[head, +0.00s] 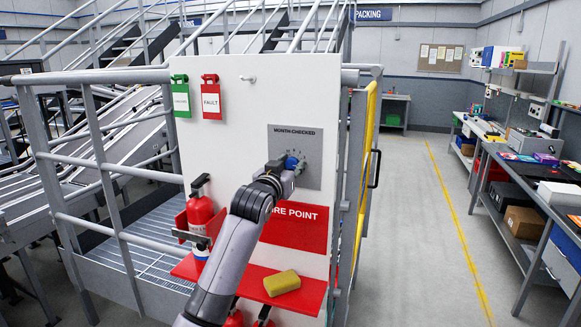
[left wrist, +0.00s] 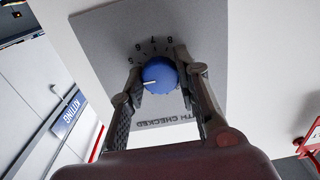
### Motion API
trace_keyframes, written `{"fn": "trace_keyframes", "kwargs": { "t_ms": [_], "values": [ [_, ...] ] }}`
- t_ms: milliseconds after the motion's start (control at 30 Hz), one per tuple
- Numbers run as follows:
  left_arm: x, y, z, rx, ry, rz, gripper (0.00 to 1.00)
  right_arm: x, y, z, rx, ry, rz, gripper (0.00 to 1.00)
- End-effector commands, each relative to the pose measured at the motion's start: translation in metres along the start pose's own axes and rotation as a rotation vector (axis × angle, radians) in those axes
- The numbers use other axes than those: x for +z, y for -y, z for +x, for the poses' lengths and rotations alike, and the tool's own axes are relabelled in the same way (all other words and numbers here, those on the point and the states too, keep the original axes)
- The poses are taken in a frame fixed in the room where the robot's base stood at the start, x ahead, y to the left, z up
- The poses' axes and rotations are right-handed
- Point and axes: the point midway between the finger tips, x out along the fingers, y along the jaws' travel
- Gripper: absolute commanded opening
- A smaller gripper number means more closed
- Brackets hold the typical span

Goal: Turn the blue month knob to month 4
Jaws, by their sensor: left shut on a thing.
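The blue month knob (left wrist: 160,75) sits on a grey plate headed MONTH CHECKED (head: 310,150), on a white panel. My left gripper (left wrist: 160,82) has a finger on each side of the knob and is shut on it. In the left wrist view the plate appears upside down, with the numbers 5 to 8 showing above the knob. The knob's white pointer line points left and slightly down, past the 5, towards a finger that hides the number there. In the head view the knob (head: 292,162) is partly hidden by my left gripper. My right gripper is not in view.
A red shelf (head: 250,283) below holds a yellow sponge (head: 282,282). A red extinguisher (head: 200,212) stands left of my arm. Green (head: 181,96) and red FAULT (head: 211,97) tags hang above. A yellow rail (head: 366,150) edges the panel's right; the aisle floor beyond is clear.

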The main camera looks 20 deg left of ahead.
Motion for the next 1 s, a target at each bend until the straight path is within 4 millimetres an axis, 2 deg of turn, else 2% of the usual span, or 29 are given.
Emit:
{"fn": "trace_keyframes", "kwargs": {
  "t_ms": [33,167,200,467,833,1000],
  "values": [
    [0.006,0.0,0.001,0.0,0.013,0.0,0.02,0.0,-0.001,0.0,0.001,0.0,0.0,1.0],
    [0.006,0.0,0.001,0.0,0.013,-0.001,0.02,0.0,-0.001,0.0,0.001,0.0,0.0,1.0],
    [0.006,0.0,0.001,0.0,0.013,-0.001,0.32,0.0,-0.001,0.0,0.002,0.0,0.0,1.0],
    [0.003,0.0,0.0,0.0,0.006,-0.001,0.49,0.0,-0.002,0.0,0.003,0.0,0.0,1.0],
    [0.001,0.0,-0.002,0.0,0.002,-0.001,0.5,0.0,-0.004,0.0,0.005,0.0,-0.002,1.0],
    [0.001,0.0,-0.018,0.001,0.001,-0.001,0.5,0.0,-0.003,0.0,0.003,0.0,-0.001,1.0]
  ]
}}
